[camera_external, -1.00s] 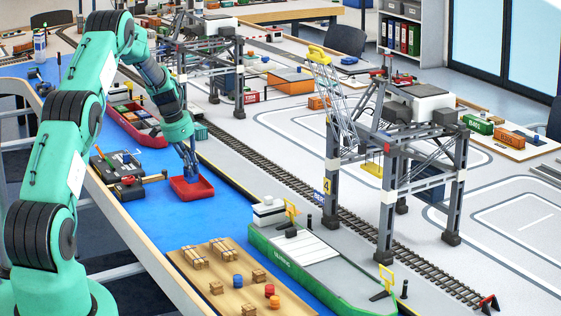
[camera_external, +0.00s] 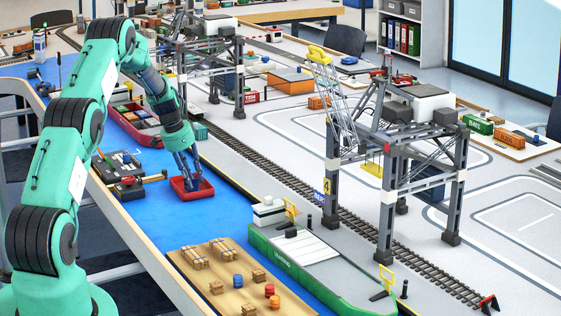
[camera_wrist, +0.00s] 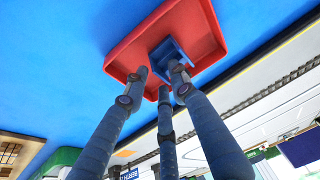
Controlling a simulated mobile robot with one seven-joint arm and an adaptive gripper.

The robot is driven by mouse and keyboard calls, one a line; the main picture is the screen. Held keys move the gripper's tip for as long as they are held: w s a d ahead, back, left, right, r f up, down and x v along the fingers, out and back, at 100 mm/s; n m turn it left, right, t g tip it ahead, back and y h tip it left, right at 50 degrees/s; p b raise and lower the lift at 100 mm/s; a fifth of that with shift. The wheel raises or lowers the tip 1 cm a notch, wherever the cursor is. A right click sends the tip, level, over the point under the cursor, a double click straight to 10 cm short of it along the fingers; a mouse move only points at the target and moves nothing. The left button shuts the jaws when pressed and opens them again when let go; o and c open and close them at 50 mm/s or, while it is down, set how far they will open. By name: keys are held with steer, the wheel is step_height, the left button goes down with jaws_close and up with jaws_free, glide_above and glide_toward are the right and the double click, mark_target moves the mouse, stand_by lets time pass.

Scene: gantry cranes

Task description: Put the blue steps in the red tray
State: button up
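The red tray (camera_external: 179,194) lies on the blue surface beside the track, and it also shows in the wrist view (camera_wrist: 128,52). The blue steps (camera_wrist: 162,50) lie inside the tray in the wrist view, toward one side. In the external view my fingers largely hide them. My gripper (camera_external: 188,179) points down over the tray with its fingers spread apart. In the wrist view my gripper (camera_wrist: 160,80) is open, with one fingertip overlapping the edge of the steps; I cannot tell whether it touches them.
A dark box with tools (camera_external: 120,178) stands left of the tray. A red boat with cargo (camera_external: 133,127) is behind it. A green ship (camera_external: 300,262) and a wooden board with small crates and barrels (camera_external: 228,270) are in front. A grey gantry crane (camera_external: 385,170) stands right, over the rails.

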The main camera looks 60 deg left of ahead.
steer(key=shift+r, duration=0.1)
steer(key=p+v, duration=0.3)
steer(key=v, duration=0.9)
stand_by(1.0)
